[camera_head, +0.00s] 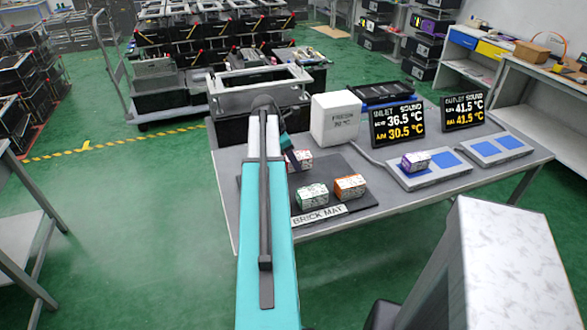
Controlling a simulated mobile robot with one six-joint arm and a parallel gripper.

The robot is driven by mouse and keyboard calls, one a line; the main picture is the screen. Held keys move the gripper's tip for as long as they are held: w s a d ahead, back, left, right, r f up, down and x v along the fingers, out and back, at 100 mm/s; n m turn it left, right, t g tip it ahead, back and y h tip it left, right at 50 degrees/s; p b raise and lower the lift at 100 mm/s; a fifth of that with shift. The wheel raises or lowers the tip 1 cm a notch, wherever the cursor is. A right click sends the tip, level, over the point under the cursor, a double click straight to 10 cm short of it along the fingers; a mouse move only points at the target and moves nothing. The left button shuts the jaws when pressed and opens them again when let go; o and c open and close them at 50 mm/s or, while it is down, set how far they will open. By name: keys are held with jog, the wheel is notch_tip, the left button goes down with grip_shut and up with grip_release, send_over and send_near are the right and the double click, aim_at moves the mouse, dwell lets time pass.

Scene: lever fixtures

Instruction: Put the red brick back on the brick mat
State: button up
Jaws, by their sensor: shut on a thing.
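The dark brick mat (365,199), with a white "BRICK MAT" label, lies on the grey table at its left part. A white-wrapped brick with dark red sides, the red brick (300,160), is at the tip of my gripper (288,146), over the far part of the mat. My gripper is shut on it, though my arm hides much of the grip. I cannot tell whether the brick touches the mat. A green brick (312,195) and an orange brick (350,187) sit on the mat's near part.
A purple brick (415,161) sits on a light tray with blue pads (446,160); a second such tray (483,148) is bare. A white box (335,118) and two temperature displays (397,124) stand behind. A grey-framed black crate (235,98) stands at the table's back left.

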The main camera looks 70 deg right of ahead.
jog(key=shift+f, duration=0.15)
jog(key=shift+f+p, duration=0.35)
jog(key=shift+f, duration=1.4)
jog(key=shift+f, duration=0.1)
jog(key=o, duration=1.4)
jog(key=shift+b+v, duration=0.85)
jog(key=shift+v, duration=5.2)
